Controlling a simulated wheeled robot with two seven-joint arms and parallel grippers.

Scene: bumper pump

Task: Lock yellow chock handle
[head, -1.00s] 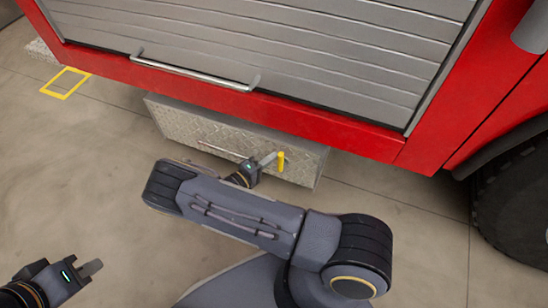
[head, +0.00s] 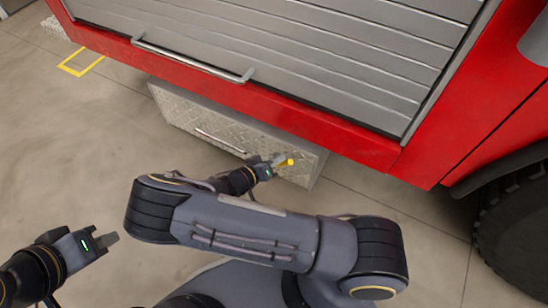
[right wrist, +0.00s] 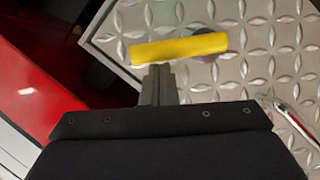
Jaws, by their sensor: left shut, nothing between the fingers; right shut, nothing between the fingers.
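The yellow chock handle (head: 290,162) is on the right part of the diamond-plate chock box front (head: 222,128) under the truck. In the right wrist view the handle (right wrist: 180,50) is a bar lying nearly level across the picture, with a dark round mount behind its right part. My right gripper (head: 276,161) is shut and empty, its tips at the handle. In the right wrist view the fingertips (right wrist: 157,82) are just below the bar's left half; I cannot tell whether they touch it. My left gripper (head: 112,237) is shut and empty over the floor at lower left.
A silver pull bar (head: 220,141) runs along the box front, left of the handle. The red truck body (head: 290,118) and its grey shutter (head: 330,60) overhang the box. A black tyre (head: 515,215) stands at right.

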